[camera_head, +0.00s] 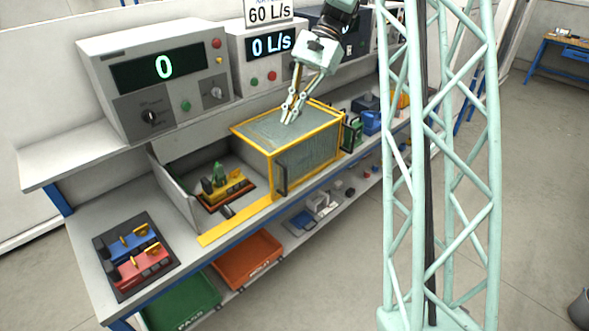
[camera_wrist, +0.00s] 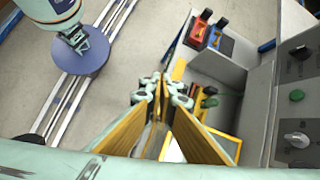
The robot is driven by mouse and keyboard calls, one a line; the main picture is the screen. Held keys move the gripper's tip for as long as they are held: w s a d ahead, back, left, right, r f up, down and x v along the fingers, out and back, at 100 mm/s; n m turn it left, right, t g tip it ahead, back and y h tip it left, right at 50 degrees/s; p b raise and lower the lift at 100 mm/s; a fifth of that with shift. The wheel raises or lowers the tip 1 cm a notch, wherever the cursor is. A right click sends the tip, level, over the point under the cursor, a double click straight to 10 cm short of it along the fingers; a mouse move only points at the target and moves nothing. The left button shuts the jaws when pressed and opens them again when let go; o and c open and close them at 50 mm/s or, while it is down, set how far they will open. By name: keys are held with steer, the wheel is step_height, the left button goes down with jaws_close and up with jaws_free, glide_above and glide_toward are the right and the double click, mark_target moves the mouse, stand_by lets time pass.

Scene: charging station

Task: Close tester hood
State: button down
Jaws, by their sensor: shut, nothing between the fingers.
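The tester hood (camera_head: 308,158) is a clear box with a yellow frame. It stands on the bench to the right of the open tester bay (camera_head: 180,178). A yellow and green device (camera_head: 226,188) sits uncovered in the bay. A dark handle (camera_head: 281,179) is on the hood's front near its left edge. My gripper (camera_head: 288,119) points down at the hood's top, fingers together and empty. I cannot tell whether the tips touch the hood. In the wrist view, my gripper (camera_wrist: 160,84) also shows, with part of a yellow frame below right.
A dark tray (camera_head: 135,255) with blue and red devices lies at the bench's left end. Meter boxes (camera_head: 165,75) stand on the shelf behind. Orange (camera_head: 246,262) and green (camera_head: 182,303) bins are below. A blue item (camera_head: 371,122) is right of the hood.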

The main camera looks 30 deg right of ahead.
steer(key=w+d+f+m+y+p, duration=0.1)
steer(key=w+d+f+m+y, duration=0.1)
steer(key=d+f, duration=0.7)
steer(key=w+d+f+m+t+y+p, duration=0.1)
steer(key=w+d+f+m+y+p, duration=0.1)
steer(key=d+f, duration=0.6)
step_height(320, 180, down, 5)
steer(key=shift+w+d+r+m+y, duration=0.2)
steer(key=shift+w+d+m+y, duration=0.3)
steer(key=shift+w+m, duration=0.45)
steer(key=shift+a, duration=0.25)
steer(key=a+r+p+x, duration=0.1)
steer(key=r+x, duration=0.1)
steer(key=x, duration=1.1)
steer(key=shift+w+p, duration=0.2)
steer(key=shift+p, duration=0.2)
steer(key=shift+a+f, duration=0.15)
steer(key=shift+a, duration=0.05)
